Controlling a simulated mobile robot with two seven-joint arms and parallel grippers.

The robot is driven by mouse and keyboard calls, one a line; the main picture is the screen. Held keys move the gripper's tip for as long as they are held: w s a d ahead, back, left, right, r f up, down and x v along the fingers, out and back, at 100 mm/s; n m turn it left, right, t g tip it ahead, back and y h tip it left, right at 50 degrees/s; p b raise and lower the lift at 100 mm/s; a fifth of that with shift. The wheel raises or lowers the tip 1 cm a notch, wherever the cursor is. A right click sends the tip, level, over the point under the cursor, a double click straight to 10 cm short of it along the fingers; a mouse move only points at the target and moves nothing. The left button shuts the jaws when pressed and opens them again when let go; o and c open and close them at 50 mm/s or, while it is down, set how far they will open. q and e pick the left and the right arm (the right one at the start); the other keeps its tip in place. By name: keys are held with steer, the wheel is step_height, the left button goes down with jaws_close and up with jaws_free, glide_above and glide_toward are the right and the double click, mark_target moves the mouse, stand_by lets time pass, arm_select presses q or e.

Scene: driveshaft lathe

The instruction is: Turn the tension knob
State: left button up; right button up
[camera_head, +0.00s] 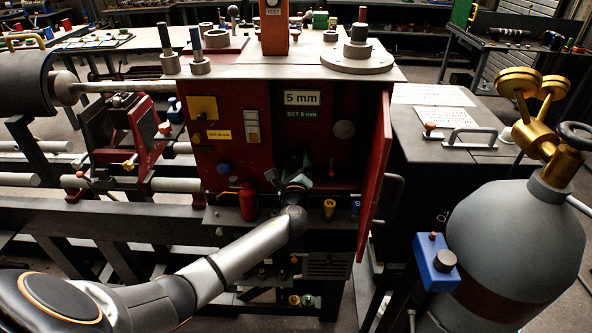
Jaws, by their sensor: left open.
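My left arm comes in from the lower left, and its gripper (287,181) is at the front of the red machine cabinet (225,145). It is open, with its fingers toward the dark recessed panel; whether they touch anything there is hard to tell. No knob is clearly labelled as the tension knob. A round grey knob or disc (344,129) sits on the panel, above and right of my gripper. A blue knob (224,168) sits on the cabinet front to the left. My gripper hides part of the lower panel. My right gripper is not in view.
The cabinet's red door (377,170) stands open just right of the recess. A sign (302,98) reads "5 mm". A red bottle (249,201) stands close left of my gripper. A grey gas cylinder (515,235) with brass fittings and a blue box (436,262) are at right.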

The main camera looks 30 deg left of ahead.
arm_select(q)
steer(key=v, duration=1.2)
steer(key=shift+s, duration=0.2)
steer(key=s+d+f+n+g+h, duration=0.2)
steer(key=s+d+f+n+h, duration=0.3)
steer(key=f, duration=0.4)
steer(key=s+d+f+n+g+h, duration=0.2)
steer(key=s+d+f, duration=0.1)
steer(key=s+f, duration=0.4)
steer(key=s+d+f+n+g+h, duration=0.1)
steer(key=s+d+f+n+h, duration=0.1)
steer(key=s+d+n, duration=0.2)
steer(key=s+d+f+n+g+h+p, duration=0.1)
steer(key=s+d+f+n+h, duration=0.2)
steer(key=s+n, duration=0.4)
steer(key=shift+s+d+f+n, duration=0.3)
steer(key=shift+s+d, duration=0.15)
steer(key=shift+s, duration=0.2)
stand_by(1.2)
